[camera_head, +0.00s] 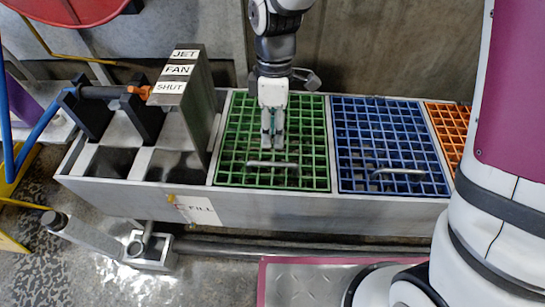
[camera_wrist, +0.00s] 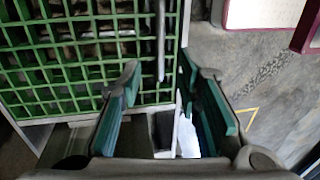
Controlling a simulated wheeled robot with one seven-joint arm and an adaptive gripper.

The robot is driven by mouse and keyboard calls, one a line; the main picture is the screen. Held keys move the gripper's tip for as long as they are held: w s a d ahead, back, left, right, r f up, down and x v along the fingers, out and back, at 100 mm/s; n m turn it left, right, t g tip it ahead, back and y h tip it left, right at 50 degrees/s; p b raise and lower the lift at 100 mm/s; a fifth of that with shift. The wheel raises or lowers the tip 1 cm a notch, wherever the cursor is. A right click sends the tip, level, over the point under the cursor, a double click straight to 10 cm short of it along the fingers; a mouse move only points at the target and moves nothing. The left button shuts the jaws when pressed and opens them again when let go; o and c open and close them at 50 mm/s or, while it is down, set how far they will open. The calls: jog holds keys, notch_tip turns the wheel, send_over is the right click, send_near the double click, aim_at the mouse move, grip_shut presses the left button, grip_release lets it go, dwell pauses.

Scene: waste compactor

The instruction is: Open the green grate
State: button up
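The green grate (camera_head: 240,140) lies flat in its opening in the long grey trough. Its silver bar handle (camera_head: 272,164) is near the front edge. In the wrist view the green grate (camera_wrist: 60,60) fills the upper left and the handle (camera_wrist: 161,40) shows beyond the fingertips, roughly in line with the gap between them. My gripper (camera_head: 272,145) points down over the grate, just behind the handle in the head view. The wrist view shows my gripper (camera_wrist: 160,75) open, its teal pads apart with nothing held. I cannot tell its exact height above the handle.
A blue grate (camera_head: 388,140) with its own handle and an orange grate (camera_head: 452,128) lie to the right. To the left stands a grey upright panel labelled JET, FAN and SHUT (camera_head: 186,85). A FILL label (camera_head: 195,210) is on the trough's front.

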jog(key=f+b, duration=0.1)
jog(key=f, duration=0.1)
jog(key=s+f+b, duration=0.1)
jog(key=f, duration=0.2)
jog(key=f+b, duration=0.1)
jog(key=f, duration=0.2)
jog(key=shift+s, duration=0.35)
grip_shut()
